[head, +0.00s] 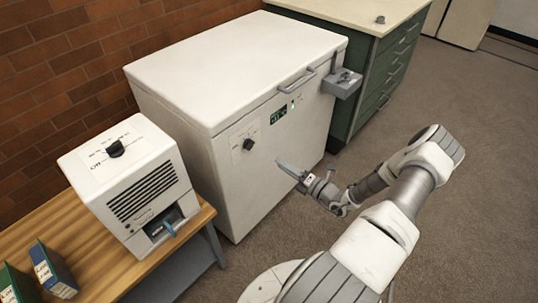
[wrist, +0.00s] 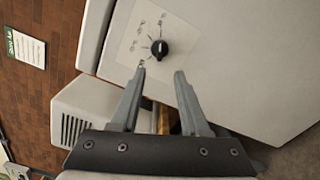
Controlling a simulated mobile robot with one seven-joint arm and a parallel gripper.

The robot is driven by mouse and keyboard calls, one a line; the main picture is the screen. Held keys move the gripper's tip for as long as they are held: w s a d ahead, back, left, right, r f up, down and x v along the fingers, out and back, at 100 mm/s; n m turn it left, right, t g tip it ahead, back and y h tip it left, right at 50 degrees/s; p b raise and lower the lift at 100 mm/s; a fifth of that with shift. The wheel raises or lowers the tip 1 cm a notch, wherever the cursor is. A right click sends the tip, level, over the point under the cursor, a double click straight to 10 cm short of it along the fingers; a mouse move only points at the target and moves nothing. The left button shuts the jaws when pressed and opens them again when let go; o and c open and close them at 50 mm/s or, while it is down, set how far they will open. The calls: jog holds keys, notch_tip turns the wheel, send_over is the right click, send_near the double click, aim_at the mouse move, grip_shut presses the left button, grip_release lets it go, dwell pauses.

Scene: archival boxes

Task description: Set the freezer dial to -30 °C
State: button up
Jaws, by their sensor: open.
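The white chest freezer (head: 225,75) stands against the brick wall with its lid shut. Its black dial (head: 248,144) sits on a pale marked plate on the front; the dial also shows in the wrist view (wrist: 160,48), with tick marks around it. The marks and the dial's setting are too small to read. A small dark display (head: 279,114) with green digits, not legible, is right of the dial. My gripper (head: 282,165) is open and empty, in front of the freezer and to the right of the dial. In the wrist view its fingertips (wrist: 160,72) are apart, just below the dial in the picture.
A white vented unit (head: 150,185) with a black knob on top stands on a wooden bench (head: 190,225) at left, near binders (head: 52,268). A grey box (head: 342,84) juts from the freezer's right edge. A green cabinet (head: 385,60) stands beyond. The floor in front is clear.

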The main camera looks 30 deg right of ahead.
jog(key=v, duration=0.5)
jog(key=shift+s, duration=0.1)
dwell(0.3)
